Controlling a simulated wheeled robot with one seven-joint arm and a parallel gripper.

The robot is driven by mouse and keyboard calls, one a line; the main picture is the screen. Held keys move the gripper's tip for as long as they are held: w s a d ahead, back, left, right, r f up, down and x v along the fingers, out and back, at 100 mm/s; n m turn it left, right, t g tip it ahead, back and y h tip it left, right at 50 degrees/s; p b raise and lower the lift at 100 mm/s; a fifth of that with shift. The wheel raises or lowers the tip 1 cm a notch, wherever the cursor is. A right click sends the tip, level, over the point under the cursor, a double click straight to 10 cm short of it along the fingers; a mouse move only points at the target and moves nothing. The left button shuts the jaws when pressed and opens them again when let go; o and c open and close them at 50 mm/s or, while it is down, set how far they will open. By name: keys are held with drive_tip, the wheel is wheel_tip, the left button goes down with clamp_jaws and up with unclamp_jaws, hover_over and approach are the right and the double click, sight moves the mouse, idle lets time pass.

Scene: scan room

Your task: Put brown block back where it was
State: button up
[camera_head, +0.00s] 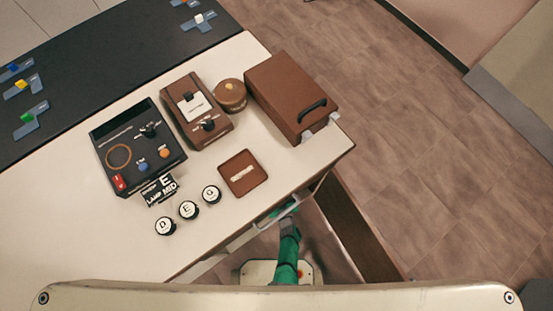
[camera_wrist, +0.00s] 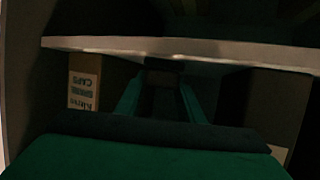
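No brown block can be clearly made out on the table in the head view. In the wrist view my gripper (camera_wrist: 160,98) shows as two green fingers set apart, in deep shadow. A dark brownish shape (camera_wrist: 162,68) lies between or just beyond the fingertips. I cannot tell whether it is the block or whether the fingers touch it. In the head view my green arm reaches to the table's front edge by an open drawer or handle (camera_head: 277,212), and the gripper itself is hidden there.
In the wrist view a pale edge (camera_wrist: 220,48) crosses above the fingers, with a labelled box (camera_wrist: 84,85) left and a brown box (camera_wrist: 262,105) right. The table holds a brown case (camera_head: 285,90), round brown pot (camera_head: 231,95), brown square tray (camera_head: 243,172), devices and lettered knobs (camera_head: 188,209).

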drive_tip(key=o, duration=0.4)
drive_tip(key=shift+c, duration=0.2)
drive_tip(key=v, duration=1.2)
drive_tip(key=shift+r, duration=0.15)
